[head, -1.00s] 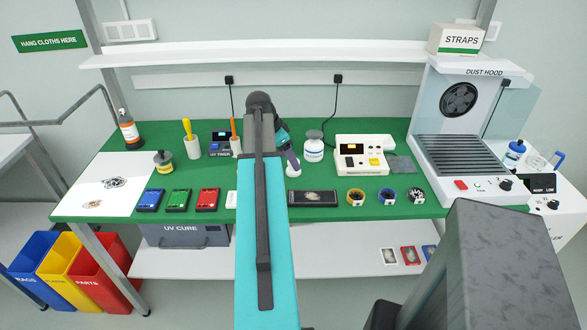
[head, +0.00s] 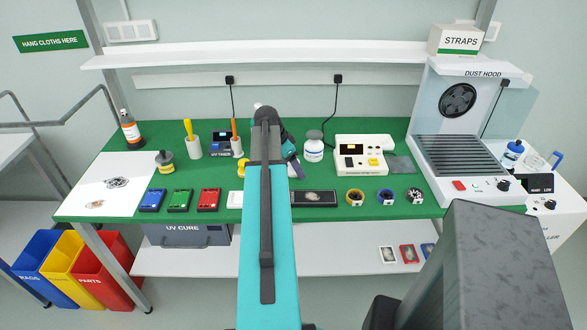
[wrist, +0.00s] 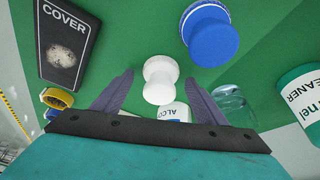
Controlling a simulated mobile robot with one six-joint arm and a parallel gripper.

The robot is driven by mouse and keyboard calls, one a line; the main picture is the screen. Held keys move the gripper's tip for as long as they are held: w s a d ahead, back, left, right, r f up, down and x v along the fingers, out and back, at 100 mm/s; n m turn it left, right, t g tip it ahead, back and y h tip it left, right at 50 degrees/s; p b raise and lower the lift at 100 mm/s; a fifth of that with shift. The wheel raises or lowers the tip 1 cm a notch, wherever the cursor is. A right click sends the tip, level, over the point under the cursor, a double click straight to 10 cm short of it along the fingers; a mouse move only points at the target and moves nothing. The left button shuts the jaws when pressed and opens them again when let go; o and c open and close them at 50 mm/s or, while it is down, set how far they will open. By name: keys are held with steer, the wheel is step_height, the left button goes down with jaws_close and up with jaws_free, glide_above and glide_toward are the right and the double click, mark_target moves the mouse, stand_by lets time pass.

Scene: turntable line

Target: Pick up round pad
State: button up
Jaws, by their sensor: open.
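A small white round piece with a knob-like top (wrist: 160,78), which looks like the round pad, stands on the green bench top in the wrist view. My gripper (wrist: 159,79) is open, with one purple-grey finger on each side of the white piece. Gaps show between the piece and both fingers, and nothing is held. In the head view my gripper (head: 297,166) is low over the middle of the bench, partly behind my arm. The white piece is hidden there.
A blue round-topped piece (wrist: 212,38) and the black COVER plate (wrist: 68,45) lie near. A yellow ring (wrist: 57,97), an alcohol bottle (wrist: 177,113), a clear container (wrist: 232,103) and a cleaner container (wrist: 300,105) also stand close. The green bench (head: 330,175) has bare patches between them.

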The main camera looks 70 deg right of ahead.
steer(key=c, duration=1.1)
steer(key=shift+r, duration=0.2)
steer(key=shift+a+r+b, duration=0.1)
steer(key=shift+r+b, duration=0.7)
steer(key=shift+r, duration=0.8)
steer(key=a+b, duration=0.1)
steer(key=a, duration=0.4)
steer(key=a+r+b, duration=0.1)
steer(key=a, duration=0.4)
steer(key=w+a+b, duration=0.1)
steer(key=a, duration=0.4)
steer(key=shift+a+r, duration=0.25)
steer(key=shift+a, duration=0.15)
